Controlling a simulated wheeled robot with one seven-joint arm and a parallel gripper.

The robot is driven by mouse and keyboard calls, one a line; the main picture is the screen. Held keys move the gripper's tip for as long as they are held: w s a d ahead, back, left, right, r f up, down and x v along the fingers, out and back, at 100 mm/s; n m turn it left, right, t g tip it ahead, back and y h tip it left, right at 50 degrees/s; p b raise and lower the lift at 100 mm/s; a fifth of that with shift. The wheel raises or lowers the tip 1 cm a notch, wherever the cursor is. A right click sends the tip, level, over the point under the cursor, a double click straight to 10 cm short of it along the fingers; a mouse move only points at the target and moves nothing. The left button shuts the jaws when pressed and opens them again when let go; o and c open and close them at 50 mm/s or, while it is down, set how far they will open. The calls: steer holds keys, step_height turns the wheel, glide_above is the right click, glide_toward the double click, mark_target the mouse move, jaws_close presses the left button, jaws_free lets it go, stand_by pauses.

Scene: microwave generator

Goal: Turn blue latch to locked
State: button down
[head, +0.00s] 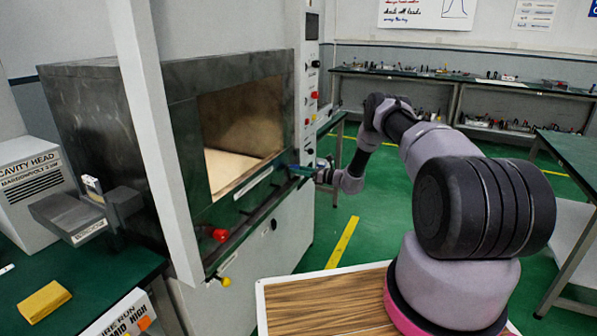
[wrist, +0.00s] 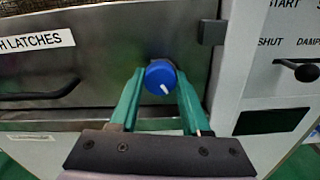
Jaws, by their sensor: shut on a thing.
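The blue latch (wrist: 160,77) is a round blue knob on the dark front panel of the machine. A short white mark on its face slants toward the lower right in the wrist view. My gripper (wrist: 159,74) has its two green fingers on either side of the knob and is shut on it. In the head view my gripper (head: 303,170) is at the right end of the machine's front, below the opening. The blue latch cannot be made out there.
A red knob (head: 221,235) and a yellow knob (head: 226,282) sit low on the machine's front (head: 190,130), toward the left. A dark handle (wrist: 40,90) lies left of the latch, under a label ending in "LATCHES". A control panel (head: 310,90) stands at right.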

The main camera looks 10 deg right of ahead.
steer(key=shift+d+n, duration=0.1)
steer(key=shift+n, duration=0.2)
steer(key=n, duration=1.7)
stand_by(0.4)
steer(key=shift+c, duration=1.8)
jaws_free()
steer(key=v, duration=1)
steer(key=shift+s+d, duration=0.25)
steer(key=shift+d, duration=0.05)
